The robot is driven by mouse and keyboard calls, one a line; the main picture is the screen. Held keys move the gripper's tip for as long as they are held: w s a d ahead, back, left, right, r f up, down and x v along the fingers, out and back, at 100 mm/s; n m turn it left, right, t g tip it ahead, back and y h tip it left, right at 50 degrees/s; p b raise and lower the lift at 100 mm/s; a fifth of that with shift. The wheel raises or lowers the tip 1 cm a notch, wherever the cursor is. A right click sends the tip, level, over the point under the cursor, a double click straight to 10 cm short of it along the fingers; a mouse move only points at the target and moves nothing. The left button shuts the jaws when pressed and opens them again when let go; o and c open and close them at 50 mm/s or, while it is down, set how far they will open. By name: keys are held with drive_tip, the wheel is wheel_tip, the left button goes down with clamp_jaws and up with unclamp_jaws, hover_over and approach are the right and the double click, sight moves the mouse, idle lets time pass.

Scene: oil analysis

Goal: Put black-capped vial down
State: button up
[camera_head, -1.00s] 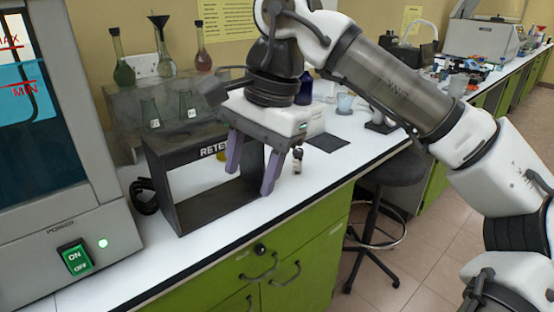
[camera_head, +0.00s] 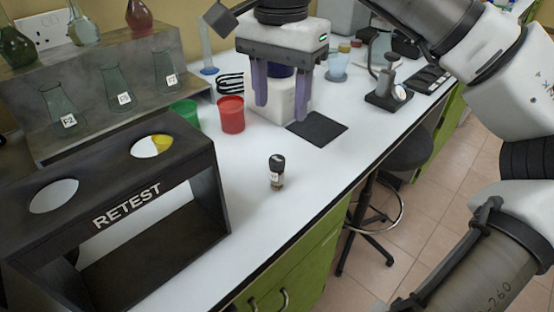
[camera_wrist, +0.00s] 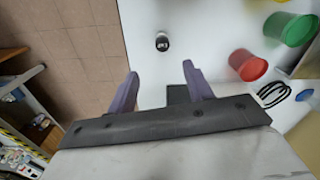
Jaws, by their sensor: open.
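The black-capped vial (camera_head: 276,172) stands upright on the white bench top, to the right of the black RETEST rack. It also shows in the wrist view (camera_wrist: 162,42), seen from above, beyond my fingertips. My gripper (camera_head: 283,110) is open and empty. In the head view it is above and behind the vial, in front of a white box. In the wrist view its two purple fingers (camera_wrist: 160,75) are spread apart, with nothing between them.
The RETEST rack (camera_head: 195,165) has round holes in its top. Red (camera_head: 232,116) and green (camera_head: 186,112) cups stand behind the vial. A black square mat (camera_head: 317,129) lies to the right. Bench room around the vial is clear; the front edge is nearby.

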sight(277, 159)
wheel_tip(277, 159, down, 8)
drive_tip(key=shift+s+r+b, duration=0.1)
drive_tip(key=shift+s+b, duration=0.05)
drive_tip(key=shift+b, duration=0.15)
drive_tip(key=shift+w+a+f, duration=0.15)
drive_tip(key=shift+f, duration=1.2)
drive_tip(key=shift+w+a+f, duration=0.1)
drive_tip(key=shift+f, duration=1.25)
clamp_jaws()
drive_tip(key=shift+r, duration=0.1)
